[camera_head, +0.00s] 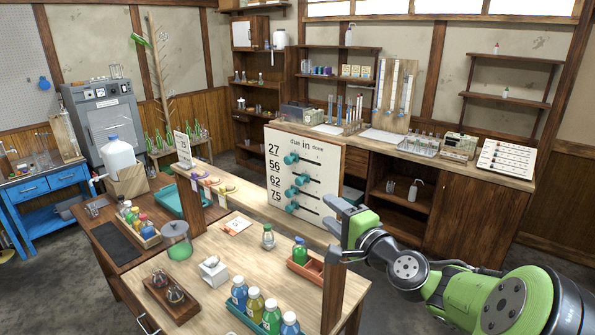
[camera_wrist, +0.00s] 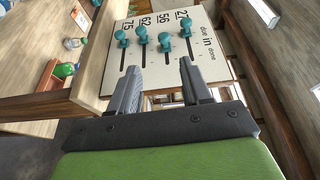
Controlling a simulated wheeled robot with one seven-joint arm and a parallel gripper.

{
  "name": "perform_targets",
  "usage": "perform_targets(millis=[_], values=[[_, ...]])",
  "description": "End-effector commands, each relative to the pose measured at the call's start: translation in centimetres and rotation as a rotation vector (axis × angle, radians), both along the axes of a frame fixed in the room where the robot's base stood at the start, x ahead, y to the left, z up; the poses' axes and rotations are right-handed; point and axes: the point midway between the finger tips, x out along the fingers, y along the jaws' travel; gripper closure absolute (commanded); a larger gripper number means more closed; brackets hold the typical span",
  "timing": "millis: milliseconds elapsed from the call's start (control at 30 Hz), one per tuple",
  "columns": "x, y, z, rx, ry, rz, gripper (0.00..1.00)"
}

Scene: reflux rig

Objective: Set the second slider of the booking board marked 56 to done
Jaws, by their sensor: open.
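The white booking board (camera_head: 330,160) stands upright on the wooden bench, with rows marked 27, 56, 62 and 75 and a heading of due, in and done. It also shows in the wrist view (camera_wrist: 205,60). The teal knob of row 56 (camera_head: 302,180) is around the middle of its slot, under "in"; it shows in the wrist view (camera_wrist: 165,42). The knobs of 27 (camera_wrist: 187,17), 62 (camera_wrist: 141,35) and 75 (camera_wrist: 121,38) sit nearer the due end. My gripper (camera_head: 338,217) is open and empty, in front of the board's lower right, apart from the knobs.
Bottles in a teal tray (camera_head: 236,306) and a green bottle in an orange tray (camera_head: 313,268) are on the near bench. A side counter (camera_head: 450,160) with glassware runs behind.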

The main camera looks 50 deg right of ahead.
Motion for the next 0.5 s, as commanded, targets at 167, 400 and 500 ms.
perform_targets(millis=[167, 400, 500], values=[[0.6, -0.9, 0.6, 0.01, -0.032, -0.016, 0.52], [6.2, -2.5, 0.6, 0.009, -0.031, -0.012, 0.52], [8.6, -3.3, 0.7, 0.01, -0.031, -0.013, 0.52]])
